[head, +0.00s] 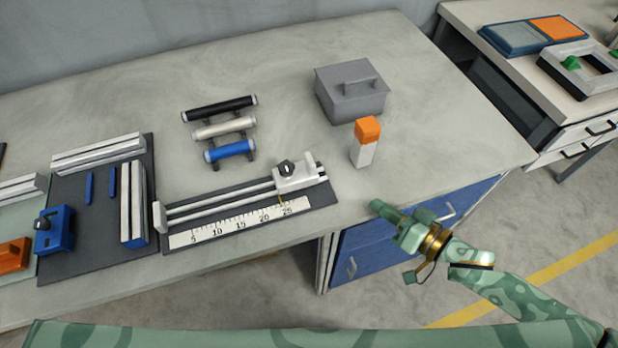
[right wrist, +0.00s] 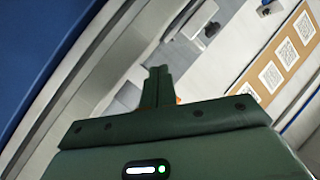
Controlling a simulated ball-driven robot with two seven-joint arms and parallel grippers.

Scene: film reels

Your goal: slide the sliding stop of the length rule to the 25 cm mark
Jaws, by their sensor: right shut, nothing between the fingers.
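The length rule (head: 240,222) lies on a dark board near the table's front edge, with a white scale marked 5 to 25 and rails behind it. Its white sliding stop (head: 297,177), with a black knob, sits at the right end of the rails. A thin yellowish pointer comes down from the stop close to the 25 label; the exact alignment is too small to tell. My right gripper (head: 377,206) is shut and empty, to the right of the rule and apart from the stop. Its shut fingers also show in the right wrist view (right wrist: 156,85). My left gripper is out of view.
A white block with an orange top (head: 365,145) stands right of the stop, near the gripper. A grey lidded box (head: 350,92) is behind it. Black, white and blue bars (head: 222,128) lie behind the rule. A blue clamp fixture (head: 55,230) is at left.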

